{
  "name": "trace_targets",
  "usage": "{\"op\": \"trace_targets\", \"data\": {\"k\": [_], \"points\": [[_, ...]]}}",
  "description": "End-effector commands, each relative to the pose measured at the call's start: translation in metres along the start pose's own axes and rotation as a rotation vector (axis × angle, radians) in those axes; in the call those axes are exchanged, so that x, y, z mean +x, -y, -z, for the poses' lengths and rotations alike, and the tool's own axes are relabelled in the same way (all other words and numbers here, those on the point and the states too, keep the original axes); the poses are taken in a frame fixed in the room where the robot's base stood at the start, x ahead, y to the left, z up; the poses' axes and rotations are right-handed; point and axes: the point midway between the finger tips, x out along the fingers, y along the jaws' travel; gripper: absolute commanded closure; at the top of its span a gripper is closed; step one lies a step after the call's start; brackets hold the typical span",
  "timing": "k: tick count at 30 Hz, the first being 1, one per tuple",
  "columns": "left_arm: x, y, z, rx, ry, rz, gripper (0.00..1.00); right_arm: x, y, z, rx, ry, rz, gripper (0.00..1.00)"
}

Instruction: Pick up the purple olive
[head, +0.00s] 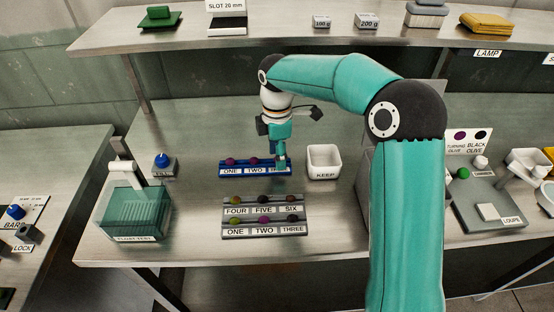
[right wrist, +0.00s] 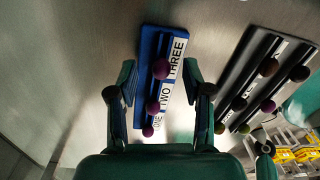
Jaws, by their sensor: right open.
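The blue rack (head: 225,174) holds purple olives; one (head: 230,161) sits above label ONE and another (head: 254,161) above TWO. In the right wrist view, three purple olives sit along the blue rack (right wrist: 147,45), at THREE (right wrist: 160,69), TWO (right wrist: 153,106) and ONE (right wrist: 148,131). My right gripper (head: 281,163) is over the THREE end of the blue rack and hides that olive in the head view. In the wrist view its fingers (right wrist: 159,93) are apart on either side of the rack, with nothing held. My left gripper is not in view.
The grey rack (head: 230,236) in front holds several dark olives and a purple one (head: 264,220) at TWO. The white KEEP bin (head: 324,149) stands right of the blue rack. A green float test tank (head: 135,217) and a blue knob (head: 162,160) are at the left.

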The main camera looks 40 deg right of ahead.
Motion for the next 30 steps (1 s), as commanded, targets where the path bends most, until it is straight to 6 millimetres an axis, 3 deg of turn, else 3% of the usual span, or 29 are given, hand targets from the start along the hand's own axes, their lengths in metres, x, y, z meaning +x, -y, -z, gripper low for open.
{"op": "trace_targets", "data": {"k": [8, 15, 30], "points": [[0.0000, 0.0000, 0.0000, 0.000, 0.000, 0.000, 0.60, 0.0030, -0.0001, -0.0006, 0.001, 0.000, -0.002, 0.52], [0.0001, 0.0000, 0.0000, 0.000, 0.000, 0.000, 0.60, 0.0028, 0.0000, -0.0011, 0.002, 0.000, -0.001, 0.91], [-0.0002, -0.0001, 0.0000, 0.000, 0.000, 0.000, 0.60, -0.0011, 0.0001, -0.0017, 0.003, 0.000, -0.002, 0.92]]}}
